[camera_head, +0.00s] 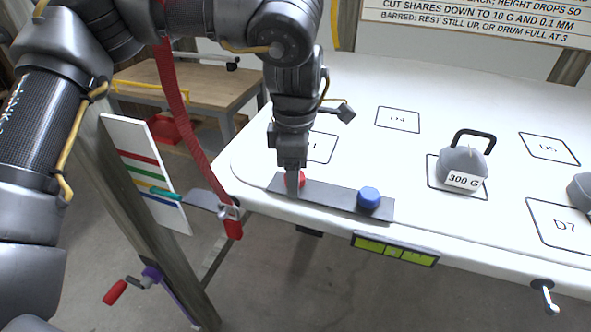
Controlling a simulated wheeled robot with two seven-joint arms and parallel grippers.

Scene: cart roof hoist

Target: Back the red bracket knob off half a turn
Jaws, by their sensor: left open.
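The red knob (301,180) sits at the left end of a dark grey bracket bar (330,197) along the white table's near edge. It is partly hidden behind my left gripper's fingers. A blue knob (369,198) stands toward the right end of the same bar. My left gripper (292,180) points down at the red knob, with its fingers right at it. It is open; I cannot tell whether a finger touches the knob. My right gripper is not in view.
A grey 300 G weight (463,160) stands on the white table (420,88). A red strap (185,115) hangs left of my gripper, ending in a red-bodied clip (233,228). A striped board (145,172) and red-handled crank (116,292) are at left.

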